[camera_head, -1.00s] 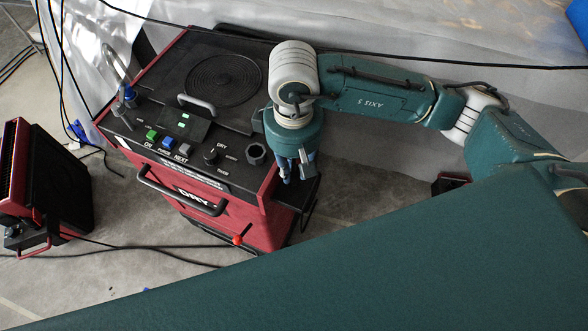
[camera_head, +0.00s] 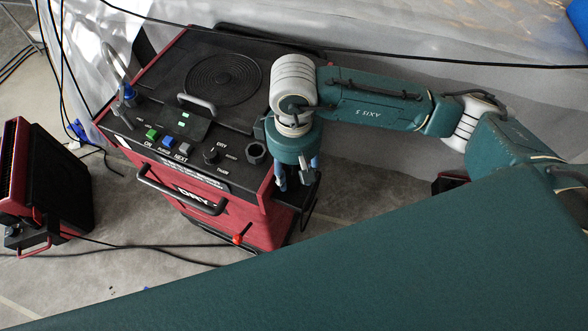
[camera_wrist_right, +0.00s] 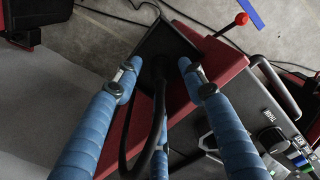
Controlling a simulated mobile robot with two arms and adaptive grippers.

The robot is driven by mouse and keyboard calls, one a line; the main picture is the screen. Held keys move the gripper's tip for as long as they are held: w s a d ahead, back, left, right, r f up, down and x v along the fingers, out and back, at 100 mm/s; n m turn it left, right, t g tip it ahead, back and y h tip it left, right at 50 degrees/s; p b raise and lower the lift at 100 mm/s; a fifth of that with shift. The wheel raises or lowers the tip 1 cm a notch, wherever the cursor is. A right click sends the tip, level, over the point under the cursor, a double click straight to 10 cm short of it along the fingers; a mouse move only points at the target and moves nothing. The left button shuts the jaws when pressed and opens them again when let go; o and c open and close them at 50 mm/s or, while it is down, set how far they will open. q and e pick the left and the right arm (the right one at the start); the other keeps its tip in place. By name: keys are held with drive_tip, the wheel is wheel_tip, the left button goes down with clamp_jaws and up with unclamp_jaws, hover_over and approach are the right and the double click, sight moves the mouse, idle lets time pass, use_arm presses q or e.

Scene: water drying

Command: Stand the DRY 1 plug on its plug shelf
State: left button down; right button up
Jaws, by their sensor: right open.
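My right gripper (camera_head: 299,180) points down at the right side of the red and black machine, over a small dark shelf (camera_head: 285,193). Space shows between the plug and each fingertip. The plug appears upright, but its base is hidden, so its contact with the shelf cannot be seen. My left gripper is not in view.
The machine's top carries a round ribbed plate (camera_head: 222,79), buttons, a dial (camera_head: 211,156) and a black socket ring (camera_head: 256,152). A red-ended lever (camera_head: 238,240) sticks out at its front. A second red and black unit (camera_head: 40,185) stands at the left. Cables cross the floor.

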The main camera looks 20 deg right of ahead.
drive_tip(key=shift+r, duration=0.15)
drive_tip(key=shift+w+r, duration=0.1)
drive_tip(key=shift+r, duration=0.1)
wheel_tip(320, 180, up, 12)
drive_tip(key=b, duration=0.2)
drive_tip(key=shift+f, duration=0.2)
